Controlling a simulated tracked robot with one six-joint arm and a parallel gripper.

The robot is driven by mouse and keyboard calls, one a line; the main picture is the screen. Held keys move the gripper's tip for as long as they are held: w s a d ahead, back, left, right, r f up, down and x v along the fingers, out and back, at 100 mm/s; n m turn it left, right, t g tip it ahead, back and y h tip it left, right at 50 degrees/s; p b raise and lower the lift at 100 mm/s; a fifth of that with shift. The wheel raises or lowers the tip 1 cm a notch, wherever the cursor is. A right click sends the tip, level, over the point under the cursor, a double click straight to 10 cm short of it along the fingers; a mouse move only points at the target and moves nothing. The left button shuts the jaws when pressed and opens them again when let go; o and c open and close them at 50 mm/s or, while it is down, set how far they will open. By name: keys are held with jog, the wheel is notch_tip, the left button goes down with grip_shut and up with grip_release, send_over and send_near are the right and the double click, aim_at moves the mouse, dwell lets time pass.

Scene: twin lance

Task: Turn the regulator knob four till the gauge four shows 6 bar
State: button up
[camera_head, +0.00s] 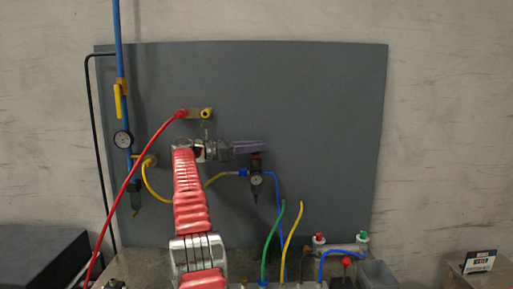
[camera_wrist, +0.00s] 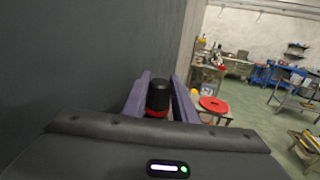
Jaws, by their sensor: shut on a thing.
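The regulator knob (camera_wrist: 158,95) is a black cylinder with a red ring at its base. In the wrist view it stands between the two purple fingers of my gripper (camera_wrist: 161,78), which is shut on it. In the head view my gripper (camera_head: 264,146) comes in from the left, with its fingers over the top of the regulator. The knob is mostly hidden there. Just below is a small round dark gauge (camera_head: 256,180) on the regulator; its needle is too small to read.
A grey panel (camera_head: 330,110) stands close behind the arm. A red hose (camera_head: 141,157) and a yellow hose (camera_head: 158,193) pass near my arm. Another gauge (camera_head: 122,139) sits on the blue pipe at left. Green and yellow hoses rise below right. The panel's upper right is clear.

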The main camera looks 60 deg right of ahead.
jog(key=shift+w+r, duration=0.1)
jog(key=shift+w, duration=0.05)
jog(key=o, duration=1.1)
jog(key=shift+c, duration=0.2)
jog(key=v, duration=0.7)
jog(key=shift+a, duration=0.25)
jog(key=shift+w, duration=0.15)
